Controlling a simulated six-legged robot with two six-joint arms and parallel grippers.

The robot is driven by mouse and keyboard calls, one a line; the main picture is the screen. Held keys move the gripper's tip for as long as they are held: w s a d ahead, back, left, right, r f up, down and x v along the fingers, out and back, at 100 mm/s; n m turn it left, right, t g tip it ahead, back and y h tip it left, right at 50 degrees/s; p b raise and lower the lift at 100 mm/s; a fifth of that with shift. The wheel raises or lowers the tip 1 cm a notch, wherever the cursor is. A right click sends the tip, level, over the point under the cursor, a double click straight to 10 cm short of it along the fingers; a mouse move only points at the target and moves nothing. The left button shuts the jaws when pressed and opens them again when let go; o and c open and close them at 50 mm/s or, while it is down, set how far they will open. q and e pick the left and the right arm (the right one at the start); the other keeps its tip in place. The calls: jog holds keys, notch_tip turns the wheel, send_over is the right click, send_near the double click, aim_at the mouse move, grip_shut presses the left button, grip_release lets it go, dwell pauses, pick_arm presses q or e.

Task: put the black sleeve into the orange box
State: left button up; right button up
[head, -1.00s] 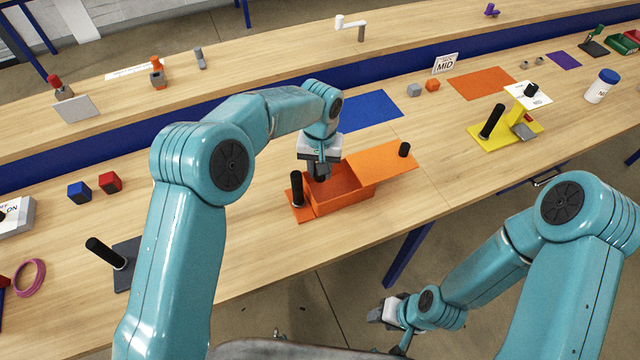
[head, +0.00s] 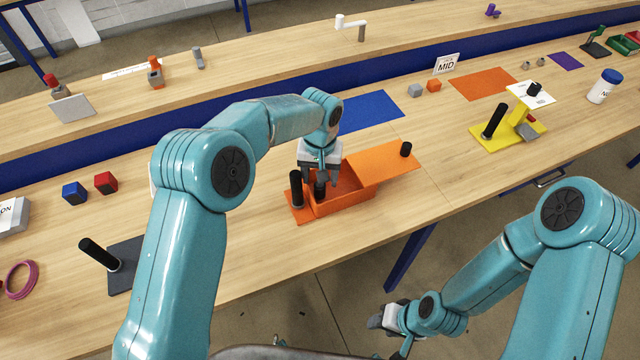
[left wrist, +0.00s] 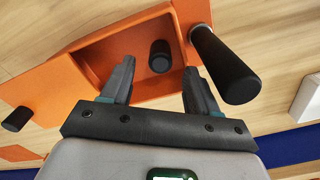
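The orange box (head: 345,201) sits near the table's front edge, with its orange lid panel (head: 385,162) off to the right. The short black sleeve (head: 320,189) is within the box's outline, at its left end. My left gripper (head: 321,178) is above that end, pointing down and open. In the left wrist view the sleeve (left wrist: 160,56) shows between the spread fingers (left wrist: 160,68), with a gap on both sides. Whether it rests on the box floor is hard to tell. My right gripper (head: 384,318) is off the table's front; its fingers are unclear.
A tall black handle (head: 296,188) stands at the box's left end, close to my left gripper. A black knob (head: 406,149) is on the lid panel. A blue mat (head: 370,110) lies behind. A yellow stand (head: 490,137) is to the right.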

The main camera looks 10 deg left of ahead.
pick_arm(q)
notch_tip(320, 180, up, 16)
jog(key=shift+r+b, duration=0.15)
jog(key=shift+b, duration=0.25)
dwell(0.7)
